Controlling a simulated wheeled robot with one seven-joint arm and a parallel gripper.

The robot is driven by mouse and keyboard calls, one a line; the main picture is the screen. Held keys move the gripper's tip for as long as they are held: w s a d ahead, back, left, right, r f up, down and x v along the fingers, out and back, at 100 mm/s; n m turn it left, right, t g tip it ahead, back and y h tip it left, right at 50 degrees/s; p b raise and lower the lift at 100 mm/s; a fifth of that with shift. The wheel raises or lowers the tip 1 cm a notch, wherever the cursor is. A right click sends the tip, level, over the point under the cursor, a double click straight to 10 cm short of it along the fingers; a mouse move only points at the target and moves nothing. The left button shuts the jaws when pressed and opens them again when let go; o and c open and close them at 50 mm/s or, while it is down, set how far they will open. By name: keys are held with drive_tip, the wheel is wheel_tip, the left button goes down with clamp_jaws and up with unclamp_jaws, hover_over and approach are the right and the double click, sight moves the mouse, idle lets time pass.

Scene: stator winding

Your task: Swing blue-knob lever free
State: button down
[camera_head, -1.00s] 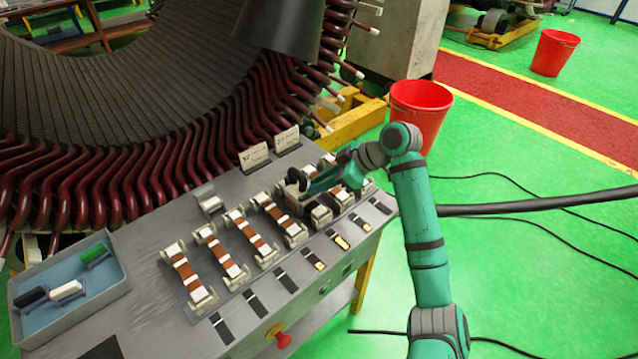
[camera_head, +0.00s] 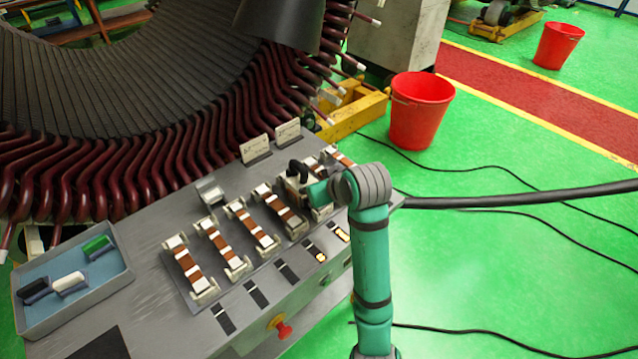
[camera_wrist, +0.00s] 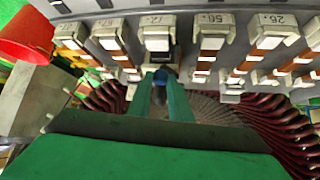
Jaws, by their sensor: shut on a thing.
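In the wrist view, my gripper (camera_wrist: 163,82) reaches up the picture with its green fingers close together. A small blue knob (camera_wrist: 167,72) shows between the fingertips, just below a white clamp block (camera_wrist: 158,38) with a number on top. The lever's arm is mostly hidden by the fingers. In the head view, my gripper (camera_head: 303,178) is over the right part of the row of copper-and-white clamp stations, largely hidden by my wrist. The blue knob cannot be made out there.
Several clamp stations (camera_head: 221,248) stand close together on the grey bench. A tray (camera_head: 125,277) with green, white and black-topped pieces sits at the left. The large stator (camera_head: 130,150) rises behind. A red button (camera_head: 284,330) is on the bench front.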

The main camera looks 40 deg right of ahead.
drive_tip(key=m, duration=0.1)
drive_tip(key=a+m+h, duration=0.1)
drive_tip(key=m+h, duration=0.1)
drive_tip(key=shift+s+a+g, duration=0.2)
drive_tip(key=shift+a+g, duration=0.05)
drive_tip(key=shift+g, duration=0.15)
drive_tip(key=shift+a+m+g+h, duration=0.3)
drive_tip(key=shift+m+h, duration=0.25)
drive_tip(key=shift+m, duration=0.2)
drive_tip(key=shift+a+m+g+h, duration=0.3)
drive_tip(key=shift+m+h, duration=0.25)
drive_tip(key=shift+m, duration=0.2)
drive_tip(key=c, duration=1.6)
unclamp_jaws()
